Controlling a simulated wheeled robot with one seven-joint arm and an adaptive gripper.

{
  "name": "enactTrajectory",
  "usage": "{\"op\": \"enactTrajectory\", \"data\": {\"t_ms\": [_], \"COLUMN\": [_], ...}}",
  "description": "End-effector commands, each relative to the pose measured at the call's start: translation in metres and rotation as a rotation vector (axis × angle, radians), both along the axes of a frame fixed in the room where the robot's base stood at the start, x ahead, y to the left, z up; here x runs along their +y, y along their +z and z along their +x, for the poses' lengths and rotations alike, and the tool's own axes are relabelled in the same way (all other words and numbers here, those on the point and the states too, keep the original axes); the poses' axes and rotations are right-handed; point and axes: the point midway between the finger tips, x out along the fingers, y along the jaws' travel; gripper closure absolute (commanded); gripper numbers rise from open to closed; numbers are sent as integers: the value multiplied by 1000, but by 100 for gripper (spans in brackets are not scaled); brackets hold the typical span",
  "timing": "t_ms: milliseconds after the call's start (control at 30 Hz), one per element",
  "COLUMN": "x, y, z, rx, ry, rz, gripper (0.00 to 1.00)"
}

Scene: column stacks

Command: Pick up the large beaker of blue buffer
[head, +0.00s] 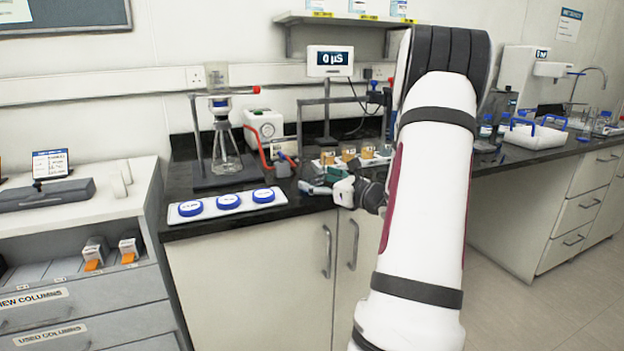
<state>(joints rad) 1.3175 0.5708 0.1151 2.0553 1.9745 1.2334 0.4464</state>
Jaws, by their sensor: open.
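I cannot pick out a large beaker of blue buffer for certain. Small vessels with blue show at the right of the bench, such as a blue-topped bottle (486,128), but they are too small to tell apart. My raised arm covers part of the bench beside them.
A white panel with blue discs (228,202) lies left of my gripper. A stand with a flask (226,155) and a pump box (264,127) are behind. A white tray with blue handles (535,135) sits at right. The floor (550,300) at lower right is clear.

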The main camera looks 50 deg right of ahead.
Motion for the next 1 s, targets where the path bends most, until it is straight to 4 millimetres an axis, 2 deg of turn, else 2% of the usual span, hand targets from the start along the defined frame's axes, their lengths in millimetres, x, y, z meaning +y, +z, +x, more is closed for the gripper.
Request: {"op": "enactTrajectory", "data": {"t_ms": [33,167,400,600,667,1000], "x": [-1,-4,-4,-4,-4,-4], "y": [0,-1,-1,-1,-1,0], "z": [9,24,26,26,26,26], "rx": [-1,0,0,0,0,-1], "ry": [3,1,0,0,0,1], "rz": [-2,-1,-1,-1,-1,-1], "gripper": [19,19,19,65,77,77]}}
